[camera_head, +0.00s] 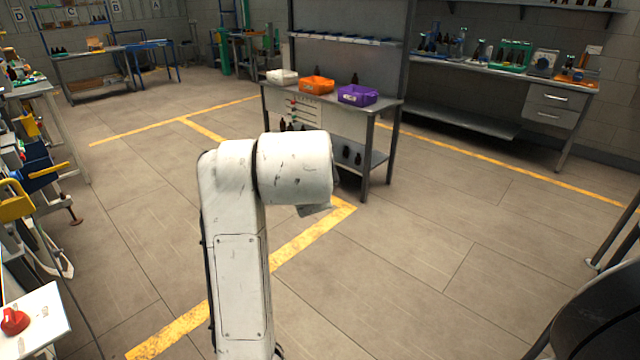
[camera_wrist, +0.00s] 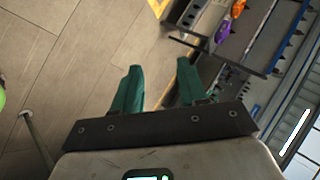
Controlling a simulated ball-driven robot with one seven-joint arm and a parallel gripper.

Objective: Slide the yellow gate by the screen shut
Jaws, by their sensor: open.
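No screen and no clearly recognisable gate show in either view. A yellow part (camera_head: 14,201) stands at the left edge of the head view, among blue and grey fittings. I cannot tell whether it is the gate. My gripper (camera_wrist: 159,66) shows in the wrist view with its two teal fingers apart and nothing between them. It is tilted over the floor, with the shelved workbench beyond it. In the head view my gripper is hidden and only my white arm shows.
A grey workbench (camera_head: 388,105) holds an orange bin (camera_head: 316,85), a purple bin (camera_head: 357,95) and a white bin (camera_head: 282,76). A long bench with drawers (camera_head: 556,99) stands at the back right. Open floor (camera_head: 440,230) with yellow lines lies between.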

